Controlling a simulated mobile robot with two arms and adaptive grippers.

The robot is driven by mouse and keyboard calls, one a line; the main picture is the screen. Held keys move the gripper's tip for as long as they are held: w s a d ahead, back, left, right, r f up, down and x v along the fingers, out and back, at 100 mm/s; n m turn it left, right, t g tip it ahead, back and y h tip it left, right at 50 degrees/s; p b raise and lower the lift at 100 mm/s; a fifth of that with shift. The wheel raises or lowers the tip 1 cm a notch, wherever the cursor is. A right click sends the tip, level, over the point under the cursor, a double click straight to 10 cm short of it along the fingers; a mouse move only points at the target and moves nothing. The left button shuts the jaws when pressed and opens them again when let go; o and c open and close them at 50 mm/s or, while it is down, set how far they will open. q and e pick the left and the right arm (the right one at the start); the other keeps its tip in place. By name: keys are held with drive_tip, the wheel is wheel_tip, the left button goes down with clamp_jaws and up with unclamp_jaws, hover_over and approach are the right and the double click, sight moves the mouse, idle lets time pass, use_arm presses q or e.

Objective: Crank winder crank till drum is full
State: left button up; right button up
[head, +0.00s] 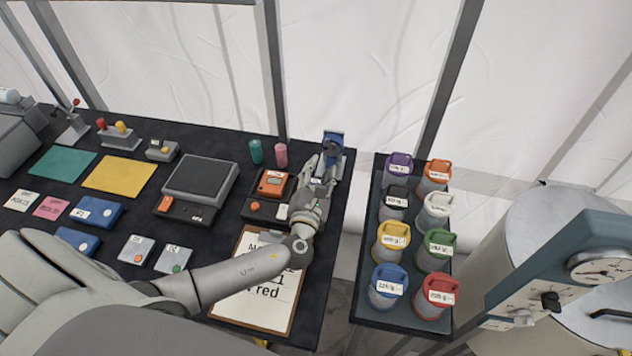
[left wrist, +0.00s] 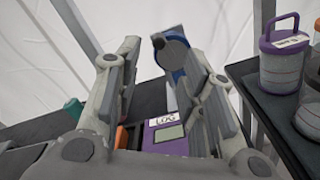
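The winder (head: 333,139) is a blue upright unit with a grey round part, at the back right corner of the dark table. It also shows in the left wrist view (left wrist: 178,62), with a dark round part in front. My left gripper (head: 322,163) is just in front of it and hides its lower part. In the left wrist view my left gripper (left wrist: 165,58) has its fingers apart, with the winder beyond and between the tips. I see no clear contact. The crank handle and the drum's fill cannot be made out. My right gripper is not in view.
An orange device (head: 272,183) and green (head: 256,152) and pink (head: 281,155) cylinders stand left of the gripper. A purple device labelled LOG (left wrist: 165,137) lies below it. A clipboard (head: 245,305) lies under my arm. A rack (head: 362,300) of lidded jars stands right, across a gap.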

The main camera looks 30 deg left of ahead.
sight(325, 148)
use_arm(q)
drive_tip(key=v, duration=0.3)
drive_tip(key=shift+s+d, duration=0.1)
drive_tip(key=shift+s, duration=0.3)
drive_tip(key=m+b, duration=0.5)
drive_tip(key=m, duration=0.5)
drive_tip(key=w+m+b, duration=0.1)
drive_tip(key=m+b, duration=0.4)
drive_tip(key=m, duration=0.6)
drive_tip(key=w+m+b, duration=0.1)
drive_tip(key=m+b, duration=0.3)
drive_tip(key=m, duration=0.7)
drive_tip(key=shift+a+r+b, duration=0.3)
drive_tip(key=shift+a+b, duration=0.1)
drive_tip(key=p+x, duration=0.1)
drive_tip(key=x, duration=0.4)
drive_tip(key=p+x, duration=0.1)
drive_tip(key=x, duration=0.4)
drive_tip(key=shift+d+f, duration=0.1)
drive_tip(key=shift+f, duration=0.1)
